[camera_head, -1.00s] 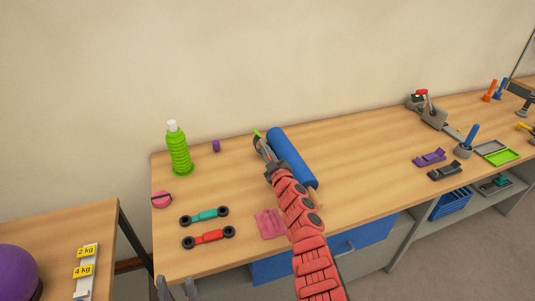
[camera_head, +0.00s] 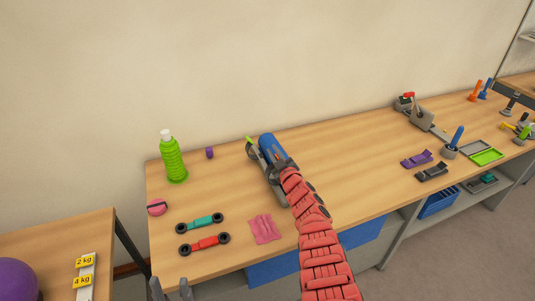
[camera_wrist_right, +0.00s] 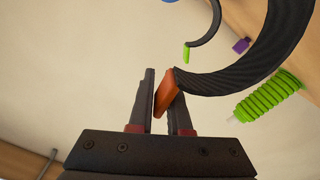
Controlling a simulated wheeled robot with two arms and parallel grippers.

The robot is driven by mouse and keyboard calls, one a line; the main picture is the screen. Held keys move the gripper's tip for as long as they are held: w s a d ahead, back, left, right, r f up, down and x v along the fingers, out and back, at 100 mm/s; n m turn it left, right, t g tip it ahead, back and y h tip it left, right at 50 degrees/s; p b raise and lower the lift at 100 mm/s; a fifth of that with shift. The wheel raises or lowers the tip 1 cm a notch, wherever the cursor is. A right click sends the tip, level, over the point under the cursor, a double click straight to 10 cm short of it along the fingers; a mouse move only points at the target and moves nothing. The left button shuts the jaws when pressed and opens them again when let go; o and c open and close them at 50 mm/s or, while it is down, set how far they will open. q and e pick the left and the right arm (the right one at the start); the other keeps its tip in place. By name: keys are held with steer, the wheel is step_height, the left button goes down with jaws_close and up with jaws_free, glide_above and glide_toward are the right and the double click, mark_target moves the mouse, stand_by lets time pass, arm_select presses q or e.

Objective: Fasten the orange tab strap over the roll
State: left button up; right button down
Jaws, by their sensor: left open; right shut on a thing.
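The blue roll (camera_head: 271,143) lies on the workbench, its near part hidden by my right gripper (camera_head: 275,166) and arm. My right gripper is shut on the orange tab (camera_wrist_right: 167,93), which shows between its fingers in the right wrist view. A wide dark strap (camera_wrist_right: 245,76) curves up and right from this tab. A second dark strap (camera_wrist_right: 208,30) ends in a green tab (camera_wrist_right: 186,53); this green tab also shows left of the roll in the head view (camera_head: 249,139). My left gripper (camera_head: 171,290) is open and empty at the lower left, away from the roll.
A pink cloth (camera_head: 264,229) lies near the front edge.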

steer(key=shift+w+d, duration=0.25)
steer(key=shift+d, duration=0.65)
steer(key=shift+f, duration=0.1)
steer(key=c, duration=1)
jaws_free()
steer(key=shift+d, duration=0.1)
steer(key=shift+o, duration=0.2)
